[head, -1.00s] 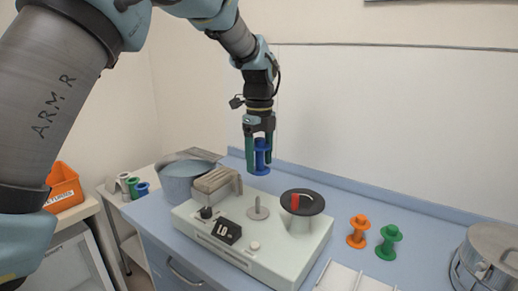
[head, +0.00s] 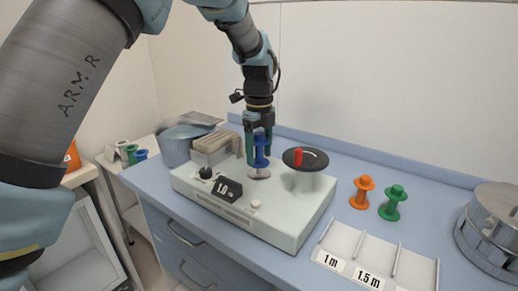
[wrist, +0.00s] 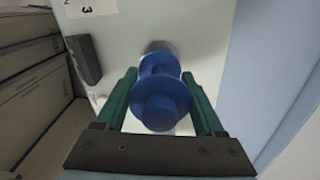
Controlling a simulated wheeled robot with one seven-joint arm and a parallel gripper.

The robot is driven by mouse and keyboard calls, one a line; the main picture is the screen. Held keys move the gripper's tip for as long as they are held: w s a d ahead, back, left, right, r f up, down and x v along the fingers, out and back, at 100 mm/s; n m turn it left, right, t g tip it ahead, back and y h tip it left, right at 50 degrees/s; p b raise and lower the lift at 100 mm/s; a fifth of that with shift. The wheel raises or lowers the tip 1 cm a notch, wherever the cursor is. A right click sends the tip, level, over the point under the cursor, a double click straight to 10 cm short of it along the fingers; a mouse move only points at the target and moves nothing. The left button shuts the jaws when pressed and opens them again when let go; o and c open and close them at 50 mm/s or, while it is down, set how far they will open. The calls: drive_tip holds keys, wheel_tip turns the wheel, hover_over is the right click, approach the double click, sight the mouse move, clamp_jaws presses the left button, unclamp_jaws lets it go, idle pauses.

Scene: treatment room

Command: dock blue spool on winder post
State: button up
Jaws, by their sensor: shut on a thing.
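The blue spool (head: 260,152) is upright between the green fingers of my gripper (head: 259,158), which is shut on it. The winder (head: 250,205) is a pale box on the bench. Its grey round plate (head: 259,174) shows directly below the spool, and the post is hidden by the spool. I cannot tell whether the spool's lower flange touches the plate. In the wrist view the spool (wrist: 160,98) is seen end-on between the fingers (wrist: 159,76), with a bit of grey (wrist: 158,47) beyond it.
The black crank disc (head: 305,160) with a red knob stands close right of the spool. A box of folded items (head: 215,148) and a grey-blue pot (head: 178,150) are left. Orange (head: 361,192) and green (head: 393,203) spools, a divided tray (head: 345,243) and a steel drum (head: 492,225) are right.

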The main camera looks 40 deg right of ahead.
sight(258, 133)
drive_tip(key=shift+f+b, duration=0.45)
drive_tip(key=shift+f, duration=0.6)
drive_tip(key=shift+f, duration=0.55)
idle(1.0)
drive_tip(key=o, duration=1.1)
drive_tip(key=shift+c, duration=0.2)
drive_tip(key=shift+r, duration=0.1)
drive_tip(key=shift+r+p, duration=3.95)
drive_tip(key=shift+r, duration=1.55)
drive_tip(key=shift+w, duration=0.1)
